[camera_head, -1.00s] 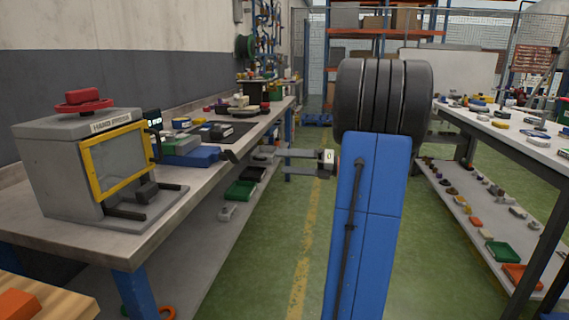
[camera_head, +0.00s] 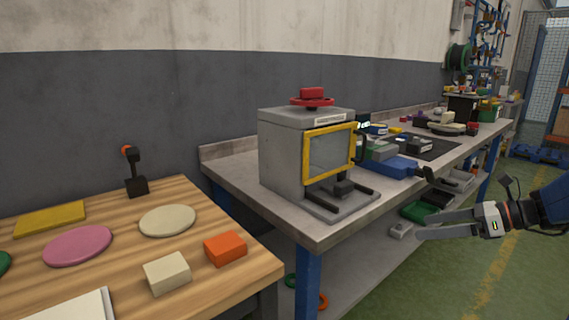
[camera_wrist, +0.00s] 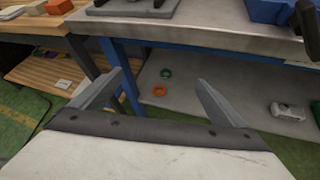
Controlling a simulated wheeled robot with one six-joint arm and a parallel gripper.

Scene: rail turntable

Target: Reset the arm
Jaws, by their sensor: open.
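My gripper (camera_head: 432,224) is at the right of the head view, in front of the grey workbench and pointing left. Its two grey fingers are spread apart with nothing between them. In the wrist view my gripper (camera_wrist: 150,90) also shows open and empty. Its fingers face the bench's front edge and the lower shelf, without visible contact. Part of my dark blue arm shows behind the gripper in the head view; the rest is out of frame.
A wooden table (camera_head: 150,260) at left holds coloured discs and blocks. The lower shelf (camera_wrist: 235,95) holds a green ring and an orange ring. Green floor (camera_head: 500,270) is open at right.

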